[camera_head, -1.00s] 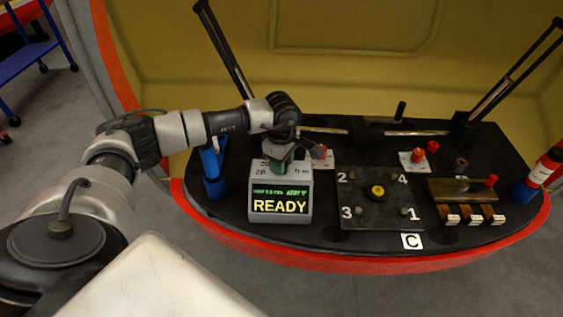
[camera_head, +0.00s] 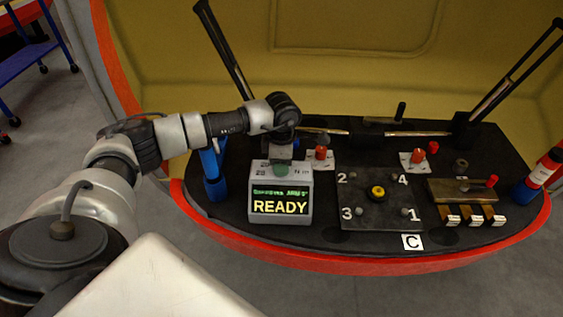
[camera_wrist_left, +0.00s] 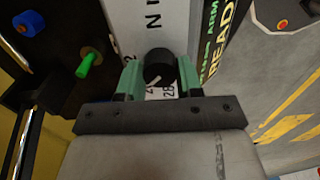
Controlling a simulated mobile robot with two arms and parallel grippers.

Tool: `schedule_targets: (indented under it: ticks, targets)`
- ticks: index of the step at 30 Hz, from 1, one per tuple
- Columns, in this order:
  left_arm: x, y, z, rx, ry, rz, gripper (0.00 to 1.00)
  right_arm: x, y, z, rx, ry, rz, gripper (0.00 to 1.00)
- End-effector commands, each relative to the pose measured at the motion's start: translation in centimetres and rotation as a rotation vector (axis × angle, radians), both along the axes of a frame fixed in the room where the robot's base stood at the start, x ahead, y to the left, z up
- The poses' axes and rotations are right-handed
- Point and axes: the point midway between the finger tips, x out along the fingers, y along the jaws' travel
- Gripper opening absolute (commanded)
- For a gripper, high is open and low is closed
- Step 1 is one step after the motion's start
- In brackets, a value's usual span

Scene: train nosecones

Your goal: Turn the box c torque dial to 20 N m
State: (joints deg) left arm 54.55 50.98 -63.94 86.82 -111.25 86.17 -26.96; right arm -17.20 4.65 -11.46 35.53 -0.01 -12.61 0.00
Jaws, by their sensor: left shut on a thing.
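The grey torque box (camera_head: 280,216) stands at the left of the black console, its screen reading READY. Its torque dial (camera_wrist_left: 158,63) is a round black knob with a white pointer mark, seen in the left wrist view. My left gripper (camera_head: 279,170) reaches down over the box top. In the left wrist view its green fingers (camera_wrist_left: 160,78) are shut on the dial, one on each side. The pointer mark points down toward the gripper, near partly covered numbers, one looking like 28. The exact setting is unclear. My right gripper is out of view.
A plate with numbered corners and a yellow button (camera_head: 377,192) lies right of the box, by a C label (camera_head: 411,241). A red knob (camera_head: 320,153) is close behind the box. A blue holder (camera_head: 213,170) stands to its left.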

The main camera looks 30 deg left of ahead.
Motion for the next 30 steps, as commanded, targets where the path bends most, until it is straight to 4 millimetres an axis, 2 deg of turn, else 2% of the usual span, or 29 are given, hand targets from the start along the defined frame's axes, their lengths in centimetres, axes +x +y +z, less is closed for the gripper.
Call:
schedule_targets:
  ticks: [9, 10, 14, 23, 26, 30]
  targets:
    - [0.1, 0.1, 0.1, 0.001, -0.004, 0.002, 0.12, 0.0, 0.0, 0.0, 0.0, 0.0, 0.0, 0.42]
    - [0.1, 0.1, 0.1, 0.001, -0.004, 0.002, 0.4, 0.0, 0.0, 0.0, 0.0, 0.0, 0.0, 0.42]
    - [0.1, 0.1, 0.1, 0.002, -0.003, 0.001, 0.6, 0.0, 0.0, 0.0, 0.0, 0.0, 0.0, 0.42]
    - [0.0, 0.0, 0.2, 0.0, -0.002, 0.0, 0.61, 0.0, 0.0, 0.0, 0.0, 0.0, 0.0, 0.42]
    - [0.1, 0.0, 1.0, 0.0, -0.002, 0.0, 0.61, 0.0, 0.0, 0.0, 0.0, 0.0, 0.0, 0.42]
    - [0.1, 0.1, 3.5, 0.0, -0.006, 0.0, 0.61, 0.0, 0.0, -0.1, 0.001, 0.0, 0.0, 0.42]
